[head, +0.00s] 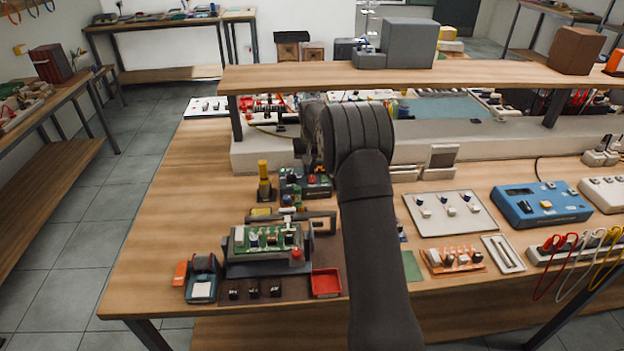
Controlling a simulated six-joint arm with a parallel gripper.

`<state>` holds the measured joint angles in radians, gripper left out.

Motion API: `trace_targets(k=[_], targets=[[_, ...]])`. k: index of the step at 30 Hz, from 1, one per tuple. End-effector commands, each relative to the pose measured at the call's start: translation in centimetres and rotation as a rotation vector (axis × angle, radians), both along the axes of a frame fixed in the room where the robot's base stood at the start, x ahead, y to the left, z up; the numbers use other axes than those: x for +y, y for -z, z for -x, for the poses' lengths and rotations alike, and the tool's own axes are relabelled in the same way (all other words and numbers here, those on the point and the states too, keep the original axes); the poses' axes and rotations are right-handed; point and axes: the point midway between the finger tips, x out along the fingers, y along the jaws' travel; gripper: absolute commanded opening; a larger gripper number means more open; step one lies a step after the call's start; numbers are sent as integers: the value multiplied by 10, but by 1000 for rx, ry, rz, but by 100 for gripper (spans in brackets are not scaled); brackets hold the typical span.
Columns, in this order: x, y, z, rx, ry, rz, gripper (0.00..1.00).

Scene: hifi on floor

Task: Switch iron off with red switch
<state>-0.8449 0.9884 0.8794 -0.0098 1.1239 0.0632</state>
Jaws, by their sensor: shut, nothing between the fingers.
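My arm rises from the bottom of the head view and bends at a dark joint over the bench. My gripper's fingers cannot be made out; the arm seems to hide them. No iron can be made out for certain. A dark box with small red and green parts (318,183) stands just left of my arm; it may be the iron's station, but its details are too small to tell. A red knob (297,253) shows on the right end of a green board unit (262,240) nearer the front.
A raised shelf (290,78) crosses the back of the wooden bench (180,190). A yellow-topped post (264,178) stands left of the dark box. A red tray (326,282) lies in front. A white switch panel (470,228) and a blue meter (520,210) are on the right. The bench's left side is clear.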

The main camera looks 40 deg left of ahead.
Motion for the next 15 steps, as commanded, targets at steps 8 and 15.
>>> trace_targets(k=[8, 15], targets=[[0, 5, 0, 1, 0, 1, 0], [0, 8, 0, 1, 0, 1, 0]])
